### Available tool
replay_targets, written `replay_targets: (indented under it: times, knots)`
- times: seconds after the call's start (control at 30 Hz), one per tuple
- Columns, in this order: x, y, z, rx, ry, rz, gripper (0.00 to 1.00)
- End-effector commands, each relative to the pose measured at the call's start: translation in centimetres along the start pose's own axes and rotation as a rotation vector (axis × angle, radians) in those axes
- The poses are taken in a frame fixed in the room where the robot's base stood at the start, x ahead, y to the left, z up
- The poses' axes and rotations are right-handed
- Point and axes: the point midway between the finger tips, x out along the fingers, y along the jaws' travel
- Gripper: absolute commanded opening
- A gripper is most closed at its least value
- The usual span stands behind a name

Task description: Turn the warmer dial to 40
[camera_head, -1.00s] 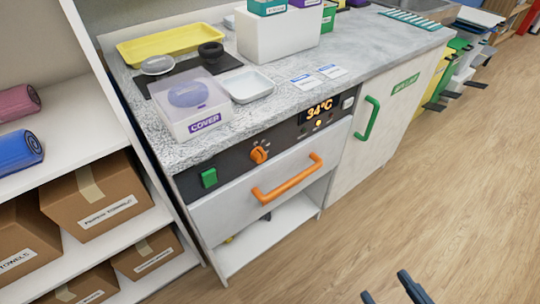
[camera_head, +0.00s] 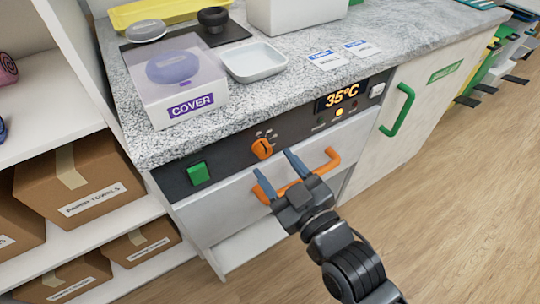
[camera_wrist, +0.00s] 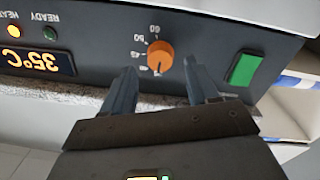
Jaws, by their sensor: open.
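The orange warmer dial (camera_head: 263,148) is on the dark control panel of the drawer unit. It also shows in the wrist view (camera_wrist: 160,56), upside down, with a 60, 50, 45 scale beside it; its pointer is toward the lowest mark, which I cannot read clearly. The display (camera_head: 342,96) reads 35°C, with an amber light lit by HEAT. My gripper (camera_head: 272,163) is open and empty in front of the panel. In the wrist view, its fingers point toward the dial, one to each side, apparently short of it.
An orange drawer handle (camera_head: 330,160) lies just below and behind my gripper. A green switch (camera_head: 198,173) is left of the dial. A clear COVER box (camera_head: 180,85) and a white dish (camera_head: 254,60) stand on the counter above. A green cabinet handle (camera_head: 397,112) is to the right.

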Motion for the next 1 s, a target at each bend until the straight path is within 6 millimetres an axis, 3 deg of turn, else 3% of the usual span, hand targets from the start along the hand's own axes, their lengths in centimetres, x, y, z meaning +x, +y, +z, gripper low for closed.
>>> replay_targets:
  times: [0.1,0.3,0.67,1.0]
  knots:
    - [1.7,-0.2,0.0,0.002,0.002,-0.002,0.59]
    - [3.1,-0.1,0.0,0.002,0.000,-0.001,0.59]
    - [3.4,0.0,0.0,0.001,-0.001,0.000,0.58]
    - [3.4,0.0,0.0,0.001,-0.001,0.000,0.26]
